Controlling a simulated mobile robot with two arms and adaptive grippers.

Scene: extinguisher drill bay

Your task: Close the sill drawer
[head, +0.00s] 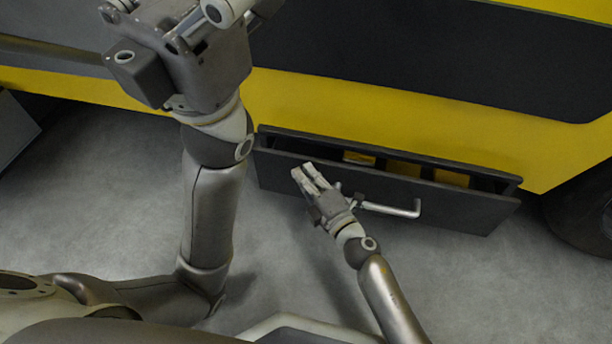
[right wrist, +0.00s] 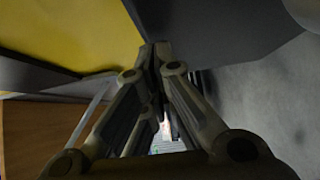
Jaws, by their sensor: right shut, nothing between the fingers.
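The sill drawer (head: 450,206) is a long dark grey drawer standing open below the yellow vehicle side, with a gap behind its front panel. Its pale bar handle (head: 395,210) is on the front face. My right gripper (head: 306,174) is shut and empty, in front of the drawer's left part, left of the handle; whether it touches the panel I cannot tell. In the right wrist view its fingers (right wrist: 156,52) are together, with a dark panel beyond them. My left gripper's body (head: 195,65) is at the upper left; its fingertips are out of frame.
The yellow vehicle side (head: 400,112) rises behind the drawer, with a dark panel above. Yellowish pieces (head: 452,177) show inside the drawer. A dark wheel (head: 585,215) is at the right edge. Grey floor (head: 480,285) is clear in front of the drawer.

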